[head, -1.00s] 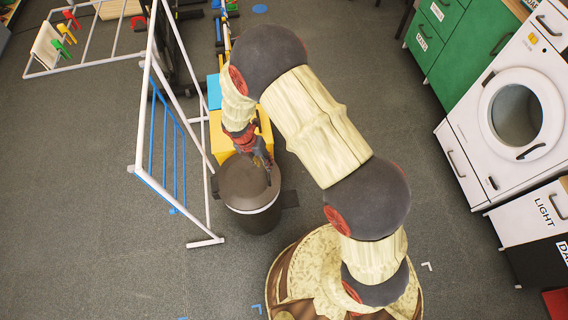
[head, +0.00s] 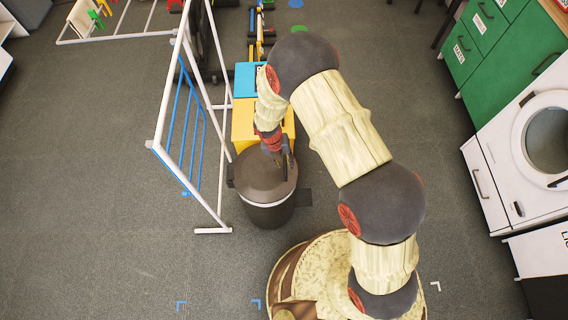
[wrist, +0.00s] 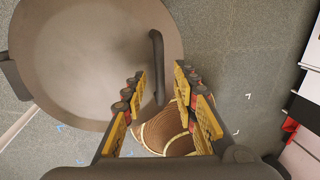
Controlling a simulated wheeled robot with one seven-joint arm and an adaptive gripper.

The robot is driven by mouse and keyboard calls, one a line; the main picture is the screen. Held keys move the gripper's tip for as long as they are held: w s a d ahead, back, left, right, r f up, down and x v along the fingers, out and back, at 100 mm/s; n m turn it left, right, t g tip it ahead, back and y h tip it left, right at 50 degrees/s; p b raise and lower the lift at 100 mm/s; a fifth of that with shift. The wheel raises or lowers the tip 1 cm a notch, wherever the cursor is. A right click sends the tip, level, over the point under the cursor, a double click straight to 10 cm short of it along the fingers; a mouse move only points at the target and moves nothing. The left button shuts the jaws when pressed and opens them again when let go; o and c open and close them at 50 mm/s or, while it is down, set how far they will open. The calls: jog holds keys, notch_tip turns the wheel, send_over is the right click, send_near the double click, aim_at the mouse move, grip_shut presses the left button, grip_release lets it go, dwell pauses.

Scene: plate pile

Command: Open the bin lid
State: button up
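The bin (head: 268,215) is a dark grey round can with a pale band under its lid. Its lid (head: 258,182) looks closed. In the wrist view the round lid (wrist: 85,60) fills the upper left, with a dark bar handle (wrist: 156,50) near its right edge. My gripper (wrist: 160,88) is open, with one yellow and black finger on each side of the handle's lower end. Whether a finger touches the handle I cannot tell. In the head view my gripper (head: 284,153) is at the lid's far right part, partly hidden by my wrist.
A yellow box (head: 243,125) and a blue box (head: 244,80) stand just behind the bin. A white frame with blue bars (head: 165,120) stands close on the left. Green cabinets (head: 480,45) and a white washer (head: 545,140) line the right. Floor in front is clear.

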jog(key=shift+f, duration=0.3)
jog(key=shift+c, duration=0.9)
grip_shut()
